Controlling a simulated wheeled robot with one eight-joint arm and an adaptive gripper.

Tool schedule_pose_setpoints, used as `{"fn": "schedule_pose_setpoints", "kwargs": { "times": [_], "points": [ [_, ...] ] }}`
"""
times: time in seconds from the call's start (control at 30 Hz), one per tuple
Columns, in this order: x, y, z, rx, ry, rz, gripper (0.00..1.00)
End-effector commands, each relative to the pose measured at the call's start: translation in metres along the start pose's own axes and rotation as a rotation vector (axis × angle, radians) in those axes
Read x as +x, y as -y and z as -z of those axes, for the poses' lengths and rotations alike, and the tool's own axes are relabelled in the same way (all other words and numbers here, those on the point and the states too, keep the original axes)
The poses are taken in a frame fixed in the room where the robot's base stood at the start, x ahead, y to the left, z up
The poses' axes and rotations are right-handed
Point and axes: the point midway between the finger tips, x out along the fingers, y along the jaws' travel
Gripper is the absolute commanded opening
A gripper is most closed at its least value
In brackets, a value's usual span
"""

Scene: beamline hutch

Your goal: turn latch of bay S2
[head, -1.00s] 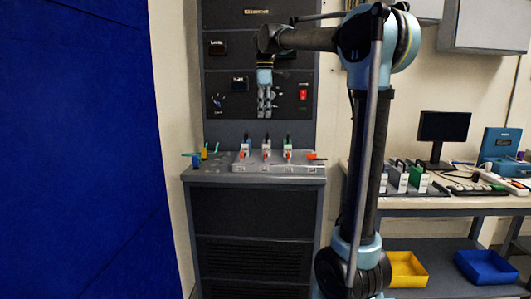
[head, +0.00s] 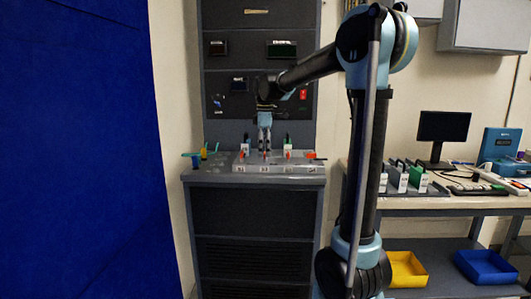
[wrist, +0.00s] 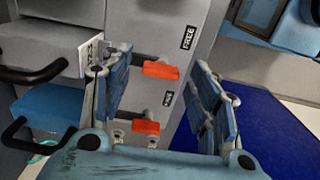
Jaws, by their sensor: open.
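My gripper (head: 265,151) is open and points down over the middle of the grey bay block (head: 310,168) on the cabinet top. In the wrist view its two blue fingers stand apart (wrist: 157,62). An orange latch (wrist: 160,70) shows between them, near the left finger. A second orange latch (wrist: 146,127) lies closer to the palm. FREE labels (wrist: 188,37) sit beside them. I cannot tell whether a finger touches a latch. A grey module with a black handle (wrist: 45,55) stands left of the left finger.
An upright dark panel (head: 226,130) rises behind the block. Modules with white labels stand at left (head: 245,148) and right (head: 288,151) of my gripper. Small coloured items (head: 203,154) lie on the cabinet's left. A bench with a monitor (head: 443,127) stands at right.

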Motion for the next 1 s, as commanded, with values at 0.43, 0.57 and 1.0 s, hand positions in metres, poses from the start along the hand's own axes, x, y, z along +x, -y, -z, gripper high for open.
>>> {"fn": "schedule_pose_setpoints", "kwargs": {
  "times": [0.43,0.57,1.0],
  "points": [
    [0.008,0.0,0.0001,0.0,0.0,0.0,0.5],
    [0.0079,0.0,0.0001,0.0,0.0,0.0,0.21],
    [0.0077,-0.0009,0.0001,0.039,0.0,-0.002,0.11]
  ]
}}
